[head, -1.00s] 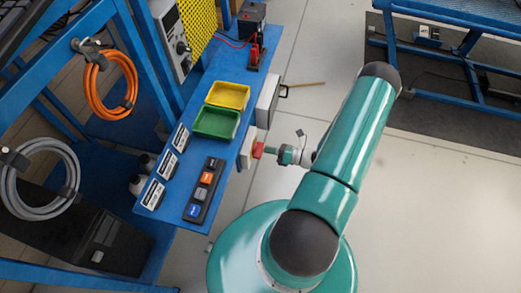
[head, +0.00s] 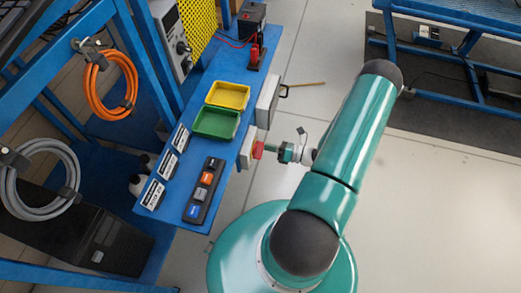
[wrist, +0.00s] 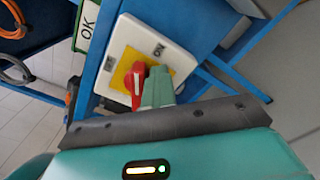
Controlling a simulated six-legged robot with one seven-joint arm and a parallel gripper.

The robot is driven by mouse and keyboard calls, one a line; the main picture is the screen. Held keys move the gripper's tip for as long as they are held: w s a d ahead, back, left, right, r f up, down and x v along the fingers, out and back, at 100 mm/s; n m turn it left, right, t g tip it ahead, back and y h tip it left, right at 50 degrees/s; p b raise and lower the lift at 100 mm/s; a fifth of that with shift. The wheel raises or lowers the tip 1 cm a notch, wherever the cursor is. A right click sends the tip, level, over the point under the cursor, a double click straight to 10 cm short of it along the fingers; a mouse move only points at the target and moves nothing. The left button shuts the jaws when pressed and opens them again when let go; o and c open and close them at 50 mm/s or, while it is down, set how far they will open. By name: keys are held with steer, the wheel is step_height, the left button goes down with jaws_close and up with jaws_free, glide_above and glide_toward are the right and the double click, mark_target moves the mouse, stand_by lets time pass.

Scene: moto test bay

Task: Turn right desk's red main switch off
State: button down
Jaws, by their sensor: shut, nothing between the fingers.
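The red main switch (head: 258,150) is on a pale box (head: 247,147) at the right edge of the blue desk. In the wrist view the red knob (wrist: 135,82) sits on a yellow plate (wrist: 121,73) on the white box face (wrist: 178,59). An ON label (wrist: 159,48) is printed on that face; another mark at its left is too small to read. My gripper (head: 268,149) is shut and empty, at the switch from the right. In the wrist view its green fingers (wrist: 158,82) are beside the knob's right side and hide part of it; I cannot tell whether they touch.
The blue desk (head: 219,81) bears a yellow tray (head: 228,95), a green tray (head: 215,122) and a dark button panel (head: 204,190). A grey box (head: 267,102) with a handle (head: 305,84) sticks out from the desk edge behind the switch.

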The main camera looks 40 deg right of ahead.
steer(key=shift+w+a+r, duration=0.15)
steer(key=shift+a+r, duration=0.15)
steer(key=shift+r, duration=0.1)
steer(key=shift+s+r, duration=0.3)
steer(key=shift+r, duration=0.25)
stand_by(1.0)
steer(key=shift+f, duration=0.1)
steer(key=shift+w+d+f, duration=0.1)
steer(key=shift+f, duration=0.4)
steer(key=shift+d, duration=0.1)
steer(key=v, duration=0.8)
steer(key=shift+w, duration=0.2)
steer(key=shift+w+d+r, duration=0.1)
steer(key=shift+r, duration=0.1)
